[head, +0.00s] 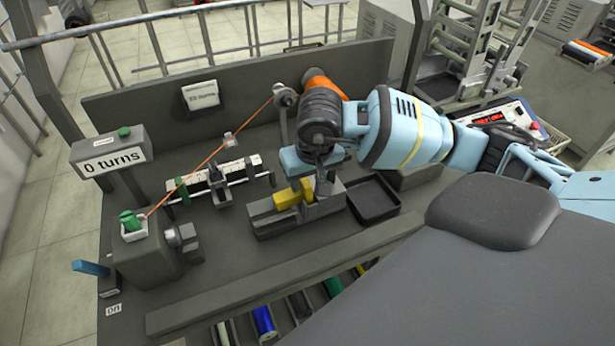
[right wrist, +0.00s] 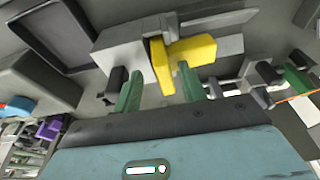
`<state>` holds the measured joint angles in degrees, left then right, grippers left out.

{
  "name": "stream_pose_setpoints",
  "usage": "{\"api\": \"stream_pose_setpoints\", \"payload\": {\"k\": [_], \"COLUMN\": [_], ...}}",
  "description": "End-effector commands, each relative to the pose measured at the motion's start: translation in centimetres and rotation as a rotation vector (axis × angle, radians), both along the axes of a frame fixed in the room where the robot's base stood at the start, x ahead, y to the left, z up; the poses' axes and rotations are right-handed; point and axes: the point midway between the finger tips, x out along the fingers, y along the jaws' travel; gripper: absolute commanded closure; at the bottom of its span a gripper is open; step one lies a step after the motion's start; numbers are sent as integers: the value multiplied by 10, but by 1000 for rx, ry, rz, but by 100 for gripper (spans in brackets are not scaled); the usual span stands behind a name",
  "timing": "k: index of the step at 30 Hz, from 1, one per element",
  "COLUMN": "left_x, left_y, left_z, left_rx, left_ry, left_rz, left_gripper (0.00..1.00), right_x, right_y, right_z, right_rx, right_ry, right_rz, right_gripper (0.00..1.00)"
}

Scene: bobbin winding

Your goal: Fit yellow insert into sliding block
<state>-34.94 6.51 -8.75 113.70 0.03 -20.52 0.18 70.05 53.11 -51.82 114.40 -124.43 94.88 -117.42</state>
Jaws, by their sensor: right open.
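The yellow insert (head: 290,195) rests against a grey stepped holder (head: 268,222) on the bench; it also shows in the right wrist view (right wrist: 195,51). My right gripper (head: 306,180) is above the holder, partly hiding it. In the right wrist view the green fingers of my right gripper (right wrist: 158,82) are open, with one leg of the insert between them and gaps visible. A dark block (head: 217,186) sits on the rail beside a ruled scale, at the left; it may be the sliding block. My left gripper is out of view.
A black open tray (head: 373,200) lies right of the holder. An orange wire (head: 205,165) runs slanting above the rail to a pulley (head: 287,97). A counter sign (head: 110,155) stands at the left. Bare bench lies in front of the holder.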

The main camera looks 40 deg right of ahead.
Motion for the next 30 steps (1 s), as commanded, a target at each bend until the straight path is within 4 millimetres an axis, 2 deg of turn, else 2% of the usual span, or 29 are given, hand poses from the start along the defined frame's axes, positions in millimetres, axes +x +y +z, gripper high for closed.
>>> {"api": "stream_pose_setpoints", "payload": {"k": [6,12,19,24,30], "left_x": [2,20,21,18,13], "left_y": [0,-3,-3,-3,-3], "left_z": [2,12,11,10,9], "left_rx": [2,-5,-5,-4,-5], "left_ry": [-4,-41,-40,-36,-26], "left_rz": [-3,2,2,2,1], "left_gripper": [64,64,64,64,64], "right_x": [0,-8,-16,-18,-19], "right_y": [0,2,4,5,5], "right_z": [0,38,68,76,76], "right_rx": [0,1,0,1,0], "right_ry": [0,-5,-3,-1,-1], "right_rz": [0,1,1,0,-1], "right_gripper": [59,59,59,59,59]}}
